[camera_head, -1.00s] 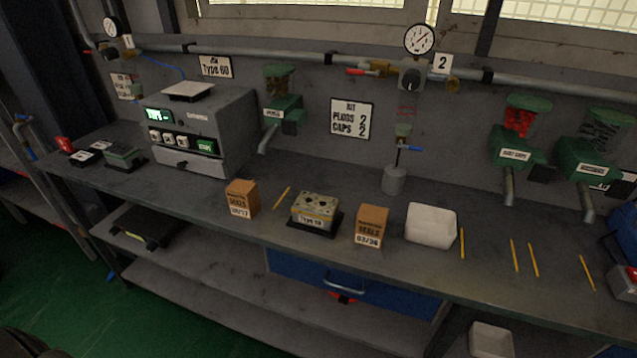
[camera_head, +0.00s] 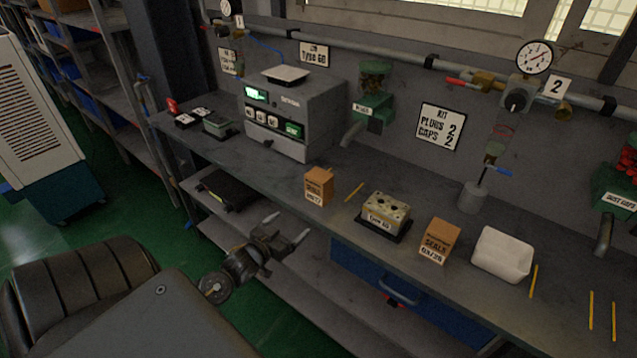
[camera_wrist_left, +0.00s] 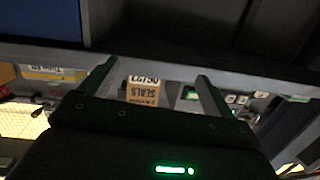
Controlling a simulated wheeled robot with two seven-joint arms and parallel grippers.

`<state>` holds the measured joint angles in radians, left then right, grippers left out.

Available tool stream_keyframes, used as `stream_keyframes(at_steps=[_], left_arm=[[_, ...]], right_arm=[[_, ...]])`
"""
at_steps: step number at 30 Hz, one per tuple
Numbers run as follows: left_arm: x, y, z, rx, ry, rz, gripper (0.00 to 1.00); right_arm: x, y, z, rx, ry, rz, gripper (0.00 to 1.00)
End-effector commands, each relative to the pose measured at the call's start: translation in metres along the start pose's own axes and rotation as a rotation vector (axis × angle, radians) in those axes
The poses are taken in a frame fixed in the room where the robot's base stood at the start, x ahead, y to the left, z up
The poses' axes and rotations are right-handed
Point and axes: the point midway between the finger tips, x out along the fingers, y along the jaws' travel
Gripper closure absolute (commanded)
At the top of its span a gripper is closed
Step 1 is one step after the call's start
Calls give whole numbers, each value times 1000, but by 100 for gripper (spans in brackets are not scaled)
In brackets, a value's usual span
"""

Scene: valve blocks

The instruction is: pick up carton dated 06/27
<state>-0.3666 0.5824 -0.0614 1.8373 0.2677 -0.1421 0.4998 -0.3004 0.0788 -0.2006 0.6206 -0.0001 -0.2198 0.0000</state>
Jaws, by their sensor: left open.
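Two brown cartons labelled SEALS stand upright on the grey bench (camera_head: 285,172) in the head view. The left carton (camera_head: 319,187) has a date too small to read surely. The right carton (camera_head: 439,241) reads 03/26. My left gripper (camera_head: 286,227) is open and empty, in front of the bench and below its top, short of the left carton. In the left wrist view, which is upside down, the left carton (camera_wrist_left: 143,90) shows between and beyond the open fingers (camera_wrist_left: 157,70), apart from them; its date is blurred. My right gripper is not in view.
A valve block (camera_head: 387,208) on a dark base stands between the cartons. A yellow stick (camera_head: 354,192) lies right of the left carton. A white bin (camera_head: 502,254) stands at right, a grey tester (camera_head: 295,118) behind left. A lower shelf (camera_head: 300,262) lies beneath the bench.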

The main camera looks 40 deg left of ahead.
Motion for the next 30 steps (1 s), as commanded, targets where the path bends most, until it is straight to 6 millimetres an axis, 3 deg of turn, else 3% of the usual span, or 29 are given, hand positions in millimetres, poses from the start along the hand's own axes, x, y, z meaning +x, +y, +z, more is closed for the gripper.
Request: stream_keyframes(at_steps=[1, 3, 6, 11, 21, 30], left_arm=[[-1, 4, -32, -12, 54, 21, 11], [-4, 8, -60, -29, 106, 42, 11], [-6, 12, -83, -43, 147, 58, 11], [-6, 13, -90, -49, 160, 62, 11], [40, 14, -98, -48, 159, 61, 11], [52, 15, -100, -47, 158, 62, 11]], right_arm=[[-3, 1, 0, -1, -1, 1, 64], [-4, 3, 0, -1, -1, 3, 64], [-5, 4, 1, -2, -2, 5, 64], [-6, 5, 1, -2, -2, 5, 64], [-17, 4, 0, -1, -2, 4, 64], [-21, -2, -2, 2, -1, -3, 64]])
